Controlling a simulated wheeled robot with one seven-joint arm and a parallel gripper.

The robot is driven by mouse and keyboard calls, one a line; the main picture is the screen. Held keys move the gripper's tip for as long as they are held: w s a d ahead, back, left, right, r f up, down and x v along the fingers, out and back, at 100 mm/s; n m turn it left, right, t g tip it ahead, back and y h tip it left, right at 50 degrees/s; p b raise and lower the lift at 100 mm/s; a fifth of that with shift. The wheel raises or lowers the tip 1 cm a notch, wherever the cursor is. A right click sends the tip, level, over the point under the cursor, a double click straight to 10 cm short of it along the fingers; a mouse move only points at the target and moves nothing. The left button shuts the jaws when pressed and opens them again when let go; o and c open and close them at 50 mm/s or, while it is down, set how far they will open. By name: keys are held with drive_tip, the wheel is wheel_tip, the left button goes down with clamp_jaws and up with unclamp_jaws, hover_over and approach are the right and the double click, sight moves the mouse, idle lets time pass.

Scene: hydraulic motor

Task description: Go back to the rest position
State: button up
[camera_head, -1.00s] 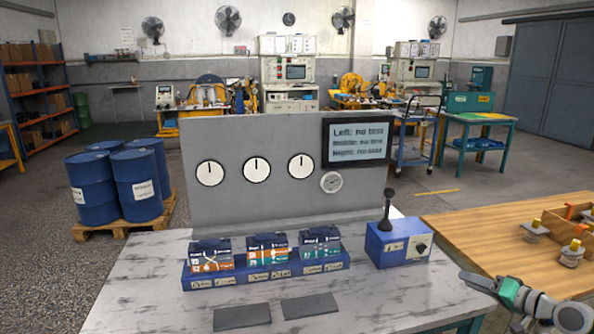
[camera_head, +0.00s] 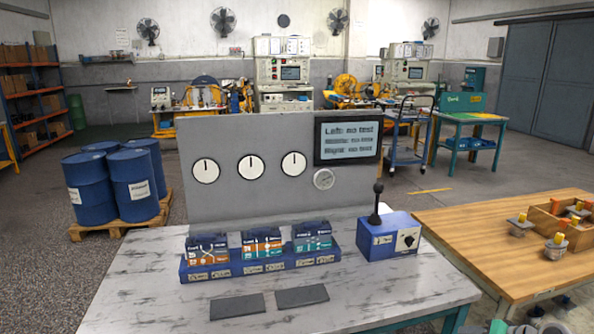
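My gripper (camera_head: 528,327) shows only as a small part at the bottom right edge of the head view, below the wooden table. Its fingers are cut off or too small to read, so its opening is hidden. The grey test table (camera_head: 130,300) carries a blue rack (camera_head: 262,268) with three labelled boxes. A blue control box (camera_head: 390,238) with a black lever (camera_head: 377,203) and a knob stands at the right of this table. The screen (camera_head: 348,142) reads "no test" for left, middle and right. Nothing is visible in my gripper.
A wooden table (camera_head: 480,245) at the right holds a wooden tray (camera_head: 546,219) and several yellow-topped parts. Two dark flat plates (camera_head: 237,306) lie at the front of the grey table. Blue barrels (camera_head: 137,185) stand on a pallet at the left. Open floor lies behind.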

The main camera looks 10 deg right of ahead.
drive_tip(key=s+a+f+m+g, duration=0.1)
drive_tip(key=s+a+f+g, duration=0.25)
drive_tip(key=s+f, duration=0.2)
drive_tip(key=s+a+f+m+g, duration=0.1)
drive_tip(key=s+a+f+g, duration=0.1)
drive_tip(key=s+a+f, duration=0.3)
drive_tip(key=s+a+r+g+y+p, duration=0.1)
drive_tip(key=s+a+r+g, duration=0.2)
drive_tip(key=s+a+r, duration=0.5)
drive_tip(key=s+a+r+n+g+h+p, duration=0.25)
drive_tip(key=a+r, duration=0.65)
drive_tip(key=a, duration=0.5)
drive_tip(key=w+a+r+n+t+h+p, duration=0.1)
drive_tip(key=w+a+r+n+t+p, duration=0.2)
drive_tip(key=w+a+r+n, duration=0.4)
drive_tip(key=a+r+t, duration=0.1)
drive_tip(key=a+r, duration=0.8)
drive_tip(key=a, duration=0.1)
drive_tip(key=shift+w+t, duration=0.35)
drive_tip(key=shift+t, duration=0.05)
